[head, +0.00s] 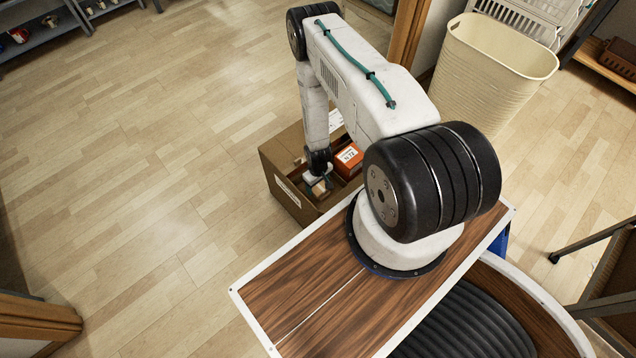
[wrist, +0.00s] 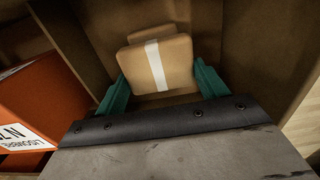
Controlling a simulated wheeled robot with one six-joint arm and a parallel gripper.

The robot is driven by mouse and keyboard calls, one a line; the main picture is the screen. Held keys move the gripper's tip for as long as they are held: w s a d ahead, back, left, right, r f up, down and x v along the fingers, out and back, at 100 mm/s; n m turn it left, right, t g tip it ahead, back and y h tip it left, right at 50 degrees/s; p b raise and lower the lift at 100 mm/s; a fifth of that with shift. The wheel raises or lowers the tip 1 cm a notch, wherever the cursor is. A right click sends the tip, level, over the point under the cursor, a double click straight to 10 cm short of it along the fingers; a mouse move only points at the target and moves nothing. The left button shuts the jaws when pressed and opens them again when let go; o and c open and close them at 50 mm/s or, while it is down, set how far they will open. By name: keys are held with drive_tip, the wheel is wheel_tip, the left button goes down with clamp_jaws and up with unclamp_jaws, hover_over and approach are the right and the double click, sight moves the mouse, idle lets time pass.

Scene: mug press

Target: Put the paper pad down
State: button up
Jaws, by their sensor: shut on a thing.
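The paper pad (wrist: 157,66) is a tan block with a white band around its middle. In the wrist view it stands between the two green fingers of my gripper (wrist: 158,85), which is shut on it. In the head view my gripper (head: 319,184) reaches down inside an open brown cardboard box (head: 283,188), and the pad is a small light patch at its tip. A second tan shape (wrist: 155,30) shows just behind the pad. I cannot tell whether the pad touches the box floor.
An orange carton with a white label (head: 349,159) is in the box beside my gripper; it shows at left in the wrist view (wrist: 45,95). The box walls (wrist: 62,35) stand close around. A cream bin (head: 490,75) stands at upper right. The wooden floor at left is clear.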

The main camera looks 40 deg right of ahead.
drive_tip(key=shift+f, duration=0.2)
drive_tip(key=o, duration=1)
